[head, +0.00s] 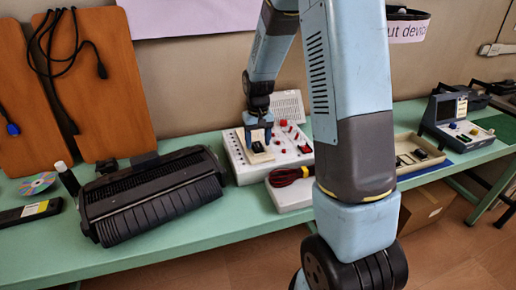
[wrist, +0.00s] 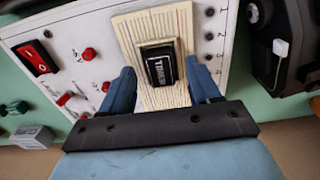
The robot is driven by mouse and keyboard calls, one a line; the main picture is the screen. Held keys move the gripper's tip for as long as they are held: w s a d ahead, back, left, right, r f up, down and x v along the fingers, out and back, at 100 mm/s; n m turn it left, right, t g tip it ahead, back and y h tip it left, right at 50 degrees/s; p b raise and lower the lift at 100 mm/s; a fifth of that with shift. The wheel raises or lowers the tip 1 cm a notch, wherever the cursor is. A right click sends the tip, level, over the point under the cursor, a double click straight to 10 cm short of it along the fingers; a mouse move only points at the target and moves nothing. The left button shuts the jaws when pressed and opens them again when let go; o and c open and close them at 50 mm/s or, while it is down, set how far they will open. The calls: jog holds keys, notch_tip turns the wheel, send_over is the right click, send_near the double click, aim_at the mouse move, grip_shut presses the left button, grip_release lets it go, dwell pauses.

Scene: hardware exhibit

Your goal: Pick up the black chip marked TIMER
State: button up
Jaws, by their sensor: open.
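The black chip marked TIMER (wrist: 160,68) sits on a cream ribbed board (wrist: 134,36) in the wrist view. The board lies on a white panel box with red knobs (head: 238,160), which stands on the green table in the head view. My gripper (wrist: 163,85) is open, with one blue finger on each side of the chip and board. I cannot tell whether the fingers touch anything. In the head view my gripper (head: 257,138) is over the board, and the chip shows only as a small dark patch there.
A black printer-like machine (head: 150,195) stands to the left of the white box. A red-and-black cable coil (head: 287,176) lies on a white case in front. A shallow tray (head: 408,150) and a grey instrument (head: 452,125) stand to the right. The wall is close behind.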

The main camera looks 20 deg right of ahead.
jog(key=shift+f, duration=0.6)
jog(key=shift+c, duration=0.3)
jog(key=c, duration=1.1)
